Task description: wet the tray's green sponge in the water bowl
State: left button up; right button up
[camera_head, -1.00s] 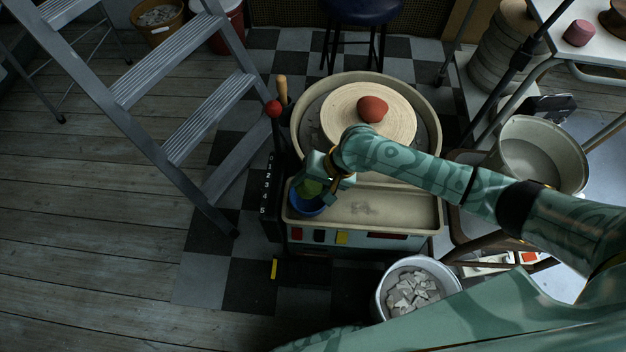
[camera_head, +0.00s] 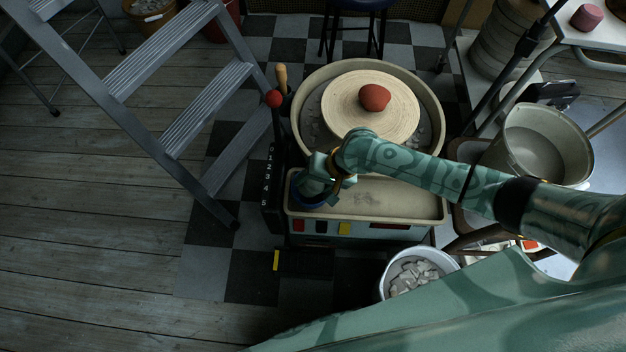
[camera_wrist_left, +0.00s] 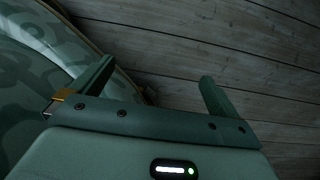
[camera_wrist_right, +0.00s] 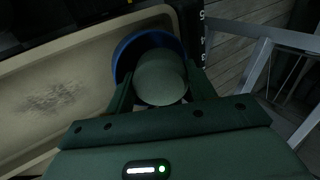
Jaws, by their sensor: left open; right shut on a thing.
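My right gripper (camera_head: 314,188) is shut on the green sponge (camera_wrist_right: 160,78), a pale green rounded piece between its fingers in the right wrist view. The sponge is within the rim of the blue water bowl (camera_wrist_right: 122,53); I cannot see the water or how deep the sponge sits. In the head view the gripper covers the sponge and most of the bowl (camera_head: 309,203). The bowl stands at the left end of the cream tray (camera_head: 400,209). My left gripper (camera_wrist_left: 156,72) is open and empty over wooden floor, seen only in the left wrist view.
Behind the tray is a pottery wheel (camera_head: 345,92) with a red-brown clay lump (camera_head: 374,97). A stepladder (camera_head: 205,110) stands left. A red-knobbed lever (camera_head: 273,99) rises near the bowl. A bucket of shards (camera_head: 388,282) stands in front, and a large bucket (camera_head: 540,150) right.

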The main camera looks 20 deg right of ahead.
aim_at(314, 182)
jog(key=shift+r, duration=0.3)
notch_tip(314, 182, up, 4)
jog(key=p, duration=0.4)
jog(key=shift+f, duration=0.2)
notch_tip(314, 182, up, 2)
jog(key=shift+r+p, duration=0.15)
jog(key=shift+p, duration=0.95)
jog(key=shift+r, duration=0.2)
pick_arm(q)
jog(key=shift+n+t+h, duration=0.3)
jog(key=shift+n+h, duration=0.1)
jog(key=shift+n, duration=0.2)
jog(key=d+r, duration=0.1)
jog(key=r, duration=0.1)
jog(key=s+d+r, duration=0.1)
jog(key=d+r, duration=0.1)
jog(key=shift+d+r, duration=0.1)
jog(key=shift+r, duration=0.05)
pick_arm(e)
jog(key=shift+f, duration=0.1)
